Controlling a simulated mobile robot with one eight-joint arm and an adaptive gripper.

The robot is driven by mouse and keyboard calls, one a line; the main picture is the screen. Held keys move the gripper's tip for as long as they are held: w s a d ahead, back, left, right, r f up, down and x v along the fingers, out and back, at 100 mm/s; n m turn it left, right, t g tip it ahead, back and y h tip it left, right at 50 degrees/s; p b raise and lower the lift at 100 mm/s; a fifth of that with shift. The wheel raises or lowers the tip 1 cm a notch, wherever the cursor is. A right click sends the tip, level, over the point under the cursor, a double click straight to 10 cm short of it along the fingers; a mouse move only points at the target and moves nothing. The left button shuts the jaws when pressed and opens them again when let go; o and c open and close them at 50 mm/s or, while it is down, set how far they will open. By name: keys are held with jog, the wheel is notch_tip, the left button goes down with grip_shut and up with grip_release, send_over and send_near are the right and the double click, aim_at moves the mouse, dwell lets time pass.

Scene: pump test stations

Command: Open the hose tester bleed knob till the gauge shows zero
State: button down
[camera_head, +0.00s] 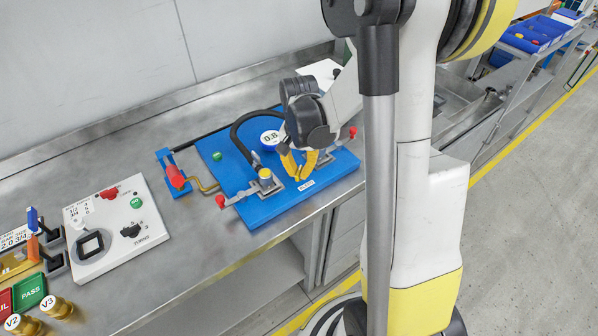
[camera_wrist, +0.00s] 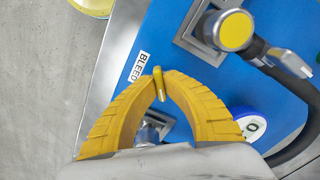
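The hose tester is a blue board (camera_head: 235,185) on the steel bench, with a round gauge (camera_head: 270,137) that reads about 0.8. The gauge is partly cut off by my finger in the wrist view (camera_wrist: 254,127). My gripper (camera_head: 301,178) is low over the board's front edge, next to the BLEED label (camera_wrist: 139,66). In the wrist view its yellow fingertips (camera_wrist: 159,80) close in on both sides of a small yellow bar, the bleed knob (camera_wrist: 158,85). The fingers touch it or nearly so, and hide its lower part.
A yellow-capped fitting (camera_wrist: 236,31) with a black hose (camera_wrist: 285,77) stands close beside my fingers. A red-handled lever (camera_head: 220,201) and a red pump handle (camera_head: 175,176) are to the left. A white test box (camera_head: 110,225) sits further left. Bare bench lies between.

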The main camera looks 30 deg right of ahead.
aim_at(299, 171)
jog(key=n, duration=0.5)
jog(key=shift+n+b, duration=0.35)
jog(key=shift+n, duration=2.15)
jog(key=c, duration=1.5)
grip_release()
jog(key=shift+r, duration=0.15)
notch_tip(299, 171, up, 12)
